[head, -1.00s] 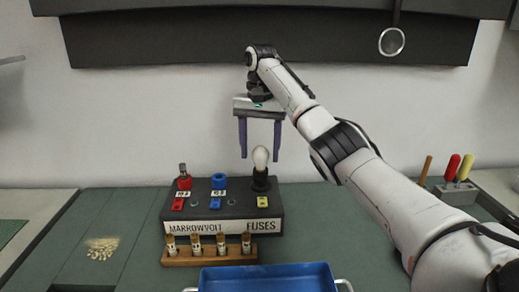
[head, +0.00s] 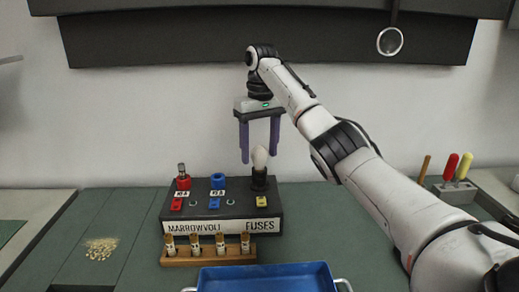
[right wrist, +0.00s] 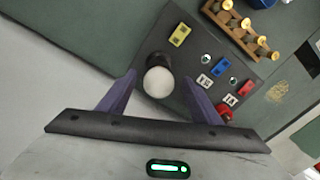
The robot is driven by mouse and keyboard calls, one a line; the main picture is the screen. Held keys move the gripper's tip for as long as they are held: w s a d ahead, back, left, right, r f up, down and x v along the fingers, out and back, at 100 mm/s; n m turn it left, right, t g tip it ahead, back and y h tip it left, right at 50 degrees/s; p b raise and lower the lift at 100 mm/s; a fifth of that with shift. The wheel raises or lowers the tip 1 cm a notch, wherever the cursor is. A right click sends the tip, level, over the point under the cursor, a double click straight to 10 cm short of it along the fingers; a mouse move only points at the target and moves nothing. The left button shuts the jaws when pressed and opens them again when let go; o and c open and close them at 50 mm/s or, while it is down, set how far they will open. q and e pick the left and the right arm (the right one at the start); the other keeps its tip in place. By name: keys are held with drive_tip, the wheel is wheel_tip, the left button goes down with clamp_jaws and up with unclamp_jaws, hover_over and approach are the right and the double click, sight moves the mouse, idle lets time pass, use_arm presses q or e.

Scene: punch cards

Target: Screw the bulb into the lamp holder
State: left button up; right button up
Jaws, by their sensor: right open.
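The white bulb (head: 260,157) stands upright in the black lamp holder (head: 259,180) at the right end of the fuse box. My right gripper (head: 259,158) is open, pointing down, with its two purple fingers spread to either side of the bulb's top in the head view. In the right wrist view the bulb (right wrist: 158,82) shows between the open fingers (right wrist: 163,88), with a gap on both sides. The holder (right wrist: 157,60) is partly hidden behind the bulb there. How far the bulb is screwed in cannot be told. My left gripper is not in view.
The dark fuse box (head: 220,215) also carries a red holder (head: 183,183) and a blue holder (head: 218,181). A wooden rack (head: 208,255) of several fuses stands in front. A blue tray (head: 265,278) lies nearer. Screwdrivers (head: 458,168) stand at the right.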

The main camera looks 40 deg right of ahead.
drive_tip(key=c, duration=1)
drive_tip(key=m, duration=0.4)
drive_tip(key=shift+a, duration=0.1)
drive_tip(key=m, duration=0.4)
drive_tip(key=shift+w, duration=0.1)
drive_tip(key=shift+c, duration=0.2)
drive_tip(key=m, duration=0.4)
drive_tip(key=shift+a, duration=0.1)
drive_tip(key=m, duration=0.4)
drive_tip(key=shift+w, duration=0.15)
drive_tip(key=o, duration=1)
drive_tip(key=shift+o, duration=0.2)
